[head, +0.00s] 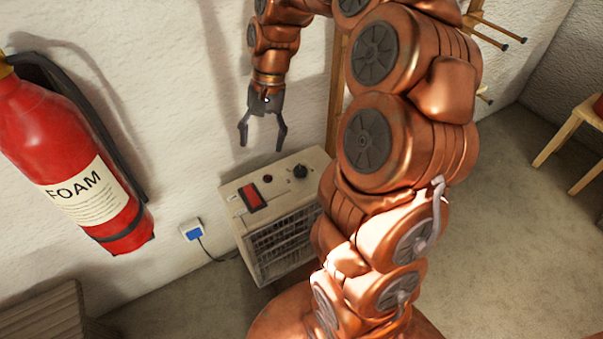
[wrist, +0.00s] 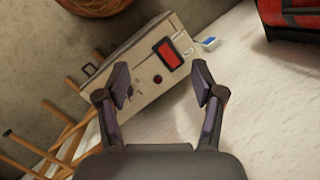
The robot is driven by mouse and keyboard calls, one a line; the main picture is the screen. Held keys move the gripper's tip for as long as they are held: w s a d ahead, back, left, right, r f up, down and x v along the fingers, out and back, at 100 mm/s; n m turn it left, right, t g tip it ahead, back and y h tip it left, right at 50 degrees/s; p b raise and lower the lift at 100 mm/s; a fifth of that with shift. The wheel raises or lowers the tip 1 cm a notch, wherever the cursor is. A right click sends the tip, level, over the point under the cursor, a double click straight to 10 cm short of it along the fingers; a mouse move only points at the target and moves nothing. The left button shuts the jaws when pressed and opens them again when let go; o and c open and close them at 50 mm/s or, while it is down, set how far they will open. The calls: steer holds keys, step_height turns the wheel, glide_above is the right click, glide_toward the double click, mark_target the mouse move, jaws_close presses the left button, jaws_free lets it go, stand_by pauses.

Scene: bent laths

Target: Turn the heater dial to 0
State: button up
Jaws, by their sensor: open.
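The heater (head: 236,229) is a beige box with a front grille, standing on the floor by the wall. Its top panel carries a black round dial (head: 300,171), a small dark red lamp (head: 268,179) and a red switch (head: 252,197). My gripper (head: 262,145) is open and empty, pointing down above the heater's back edge, left of the dial and apart from it. In the wrist view, the red switch (wrist: 167,53) and red lamp (wrist: 158,79) show between the fingers of my gripper (wrist: 161,75). The dial is mostly hidden by the left finger there; its setting is unreadable.
A red foam extinguisher (head: 70,150) hangs on the wall at left. A blue-fronted wall socket (head: 193,231) has a cable running toward the heater. A slatted wooden piece (head: 45,312) is at lower left. A wooden stool (head: 560,135) stands at far right, with clear floor before it.

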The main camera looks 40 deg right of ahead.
steer(key=w+d+f+m+b, duration=0.3)
steer(key=w+d+f+m, duration=0.15)
steer(key=d+f, duration=0.35)
steer(key=m+y+b, duration=0.1)
steer(key=m+b, duration=0.2)
steer(key=m, duration=0.1)
glide_toward(301, 169)
steer(key=f, duration=0.1)
steer(key=shift+t, duration=0.3)
steer(key=shift+s+x, duration=0.15)
steer(key=shift+x, duration=1.85)
steer(key=shift+s+x, duration=0.1)
steer(key=shift+x, duration=1.9)
steer(key=shift+a+r, duration=0.1)
steer(key=shift+a, duration=0.05)
steer(key=c, duration=1.1)
steer(key=shift+c, duration=0.2)
